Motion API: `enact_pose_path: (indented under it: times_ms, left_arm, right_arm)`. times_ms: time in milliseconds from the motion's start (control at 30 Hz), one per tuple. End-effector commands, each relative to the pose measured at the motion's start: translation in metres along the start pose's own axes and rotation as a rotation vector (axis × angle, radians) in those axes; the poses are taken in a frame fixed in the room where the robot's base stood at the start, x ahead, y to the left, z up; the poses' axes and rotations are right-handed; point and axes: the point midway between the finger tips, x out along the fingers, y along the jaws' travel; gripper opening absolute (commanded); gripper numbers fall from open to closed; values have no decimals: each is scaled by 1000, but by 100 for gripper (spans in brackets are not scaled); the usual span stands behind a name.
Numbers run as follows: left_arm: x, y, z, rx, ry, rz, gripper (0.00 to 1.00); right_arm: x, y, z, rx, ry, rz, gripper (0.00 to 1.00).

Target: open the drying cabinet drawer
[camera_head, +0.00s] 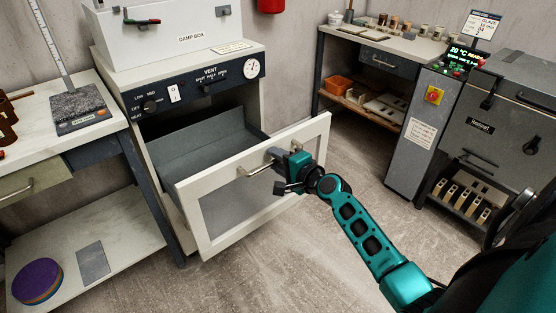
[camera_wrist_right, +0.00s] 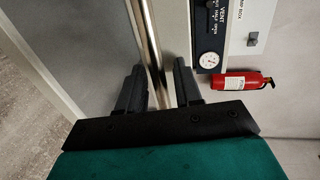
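The drying cabinet (camera_head: 185,88) stands at the upper left, under a dark control panel. Its drawer (camera_head: 318,128) is pulled far out, with a white-framed front, a grey centre panel and an empty grey inside. My right gripper (camera_head: 281,172) is at the drawer front, at the right part of the metal bar handle (camera_head: 258,168). In the right wrist view the handle (camera_wrist_right: 150,45) runs between the two fingers of the right gripper (camera_wrist_right: 158,80). The fingers stand apart, with a gap beside the bar. My left gripper is not in view.
A bench with a scale (camera_head: 80,108) stands left of the cabinet. A workbench (camera_head: 400,43) and a grey kiln-like unit (camera_head: 500,120) stand at the right. A red extinguisher (camera_wrist_right: 240,80) hangs on the wall. The floor (camera_head: 340,190) around the drawer is clear.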

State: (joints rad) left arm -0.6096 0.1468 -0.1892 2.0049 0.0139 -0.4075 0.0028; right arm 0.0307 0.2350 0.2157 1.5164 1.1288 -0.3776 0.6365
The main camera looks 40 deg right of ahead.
Motion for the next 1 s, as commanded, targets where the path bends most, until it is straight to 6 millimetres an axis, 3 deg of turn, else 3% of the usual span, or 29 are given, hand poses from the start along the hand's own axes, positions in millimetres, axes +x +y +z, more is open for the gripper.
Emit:
enact_pose_path:
  times_ms: [367,800,1000]
  left_arm:
    - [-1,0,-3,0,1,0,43]
    - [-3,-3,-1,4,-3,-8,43]
    - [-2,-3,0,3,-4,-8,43]
  right_arm:
    - [-10,0,0,-1,0,1,34]
    - [-91,1,0,-2,0,3,34]
    - [-118,1,0,-1,1,1,34]
